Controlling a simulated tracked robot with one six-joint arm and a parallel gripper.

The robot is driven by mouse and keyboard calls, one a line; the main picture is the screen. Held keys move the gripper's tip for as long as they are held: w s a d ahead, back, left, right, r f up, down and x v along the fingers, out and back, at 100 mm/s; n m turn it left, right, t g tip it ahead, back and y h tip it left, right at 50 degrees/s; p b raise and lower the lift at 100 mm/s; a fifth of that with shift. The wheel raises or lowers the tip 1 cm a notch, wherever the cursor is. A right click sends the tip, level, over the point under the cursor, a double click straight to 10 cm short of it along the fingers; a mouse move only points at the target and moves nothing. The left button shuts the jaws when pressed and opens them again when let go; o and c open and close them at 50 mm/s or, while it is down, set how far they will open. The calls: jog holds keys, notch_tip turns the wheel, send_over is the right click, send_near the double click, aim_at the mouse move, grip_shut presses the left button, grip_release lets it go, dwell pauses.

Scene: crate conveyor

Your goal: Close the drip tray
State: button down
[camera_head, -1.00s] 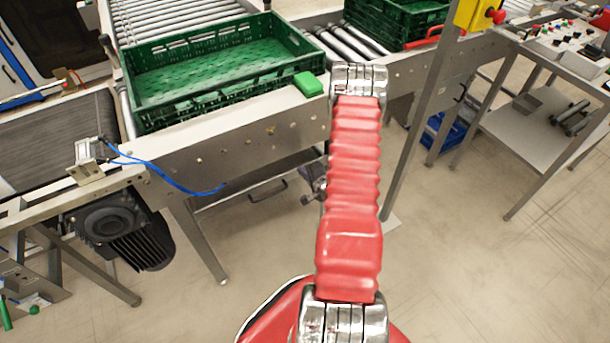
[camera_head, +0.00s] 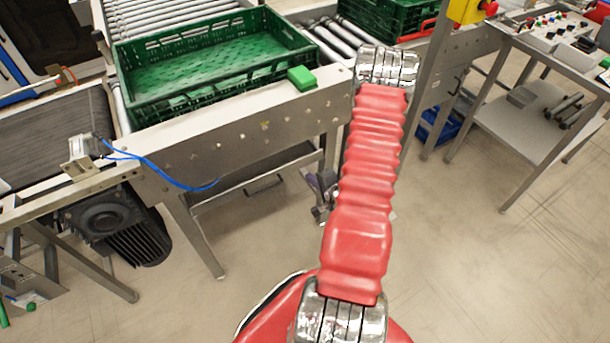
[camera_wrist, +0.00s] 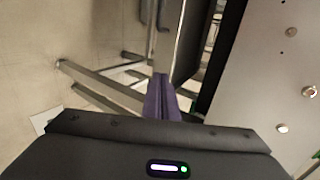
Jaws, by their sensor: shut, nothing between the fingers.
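The drip tray (camera_head: 256,176) is a grey metal tray under the conveyor's side panel in the head view. A dark handle (camera_head: 263,187) shows at its front. How far the tray stands out is hard to tell. My gripper (camera_head: 322,192) is right of the tray, partly hidden behind my red arm. In the wrist view my gripper (camera_wrist: 161,82) has its purple fingers together and empty. A dark panel (camera_wrist: 190,42) lies just beyond the fingers, and a thin dark loop (camera_wrist: 163,15) shows at the top; I cannot tell whether they belong to the tray. No contact shows.
The conveyor side panel (camera_head: 240,138) stands above the tray and fills the right of the wrist view. A green crate (camera_head: 205,65) sits on the rollers. A motor (camera_head: 122,225) hangs at the left. A post (camera_head: 425,85) and side table (camera_head: 515,120) stand right. Floor in front is clear.

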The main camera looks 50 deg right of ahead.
jog(key=v, duration=0.3)
jog(key=shift+s+a+r, duration=0.1)
jog(key=shift+s+r, duration=0.1)
jog(key=shift+s, duration=0.1)
dwell(0.4)
